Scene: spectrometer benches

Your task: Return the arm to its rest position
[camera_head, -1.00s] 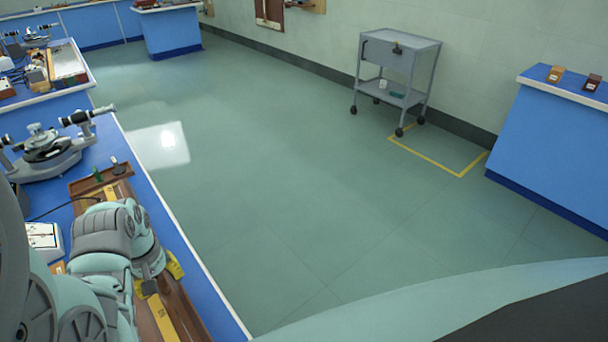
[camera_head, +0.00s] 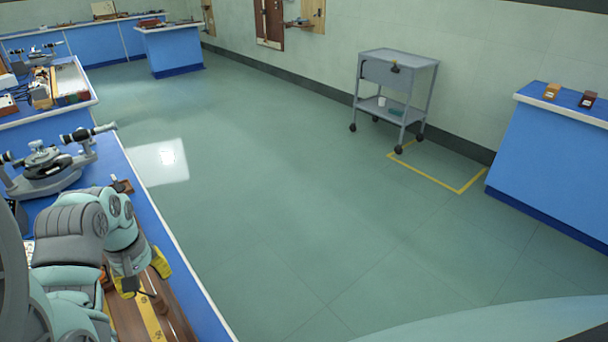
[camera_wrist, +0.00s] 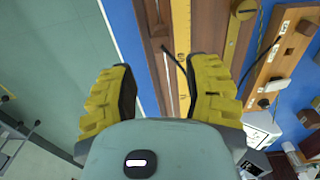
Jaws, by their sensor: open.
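My gripper (camera_head: 146,274) is at the lower left of the head view, above the near blue bench (camera_head: 197,290). Its two yellow fingers are spread apart. In the wrist view my gripper (camera_wrist: 163,80) is open with nothing between the fingers. Beyond them lies a wooden board with a yellow rule (camera_wrist: 181,40) along it, which also shows below my gripper in the head view (camera_head: 152,318). My arm is bent over the bench and hides part of it.
A spectrometer (camera_head: 48,168) stands on the near bench beyond my arm. A grey trolley (camera_head: 395,90) stands by the wall, near a yellow floor outline (camera_head: 437,179). A blue bench (camera_head: 560,150) is at right. The floor between is clear.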

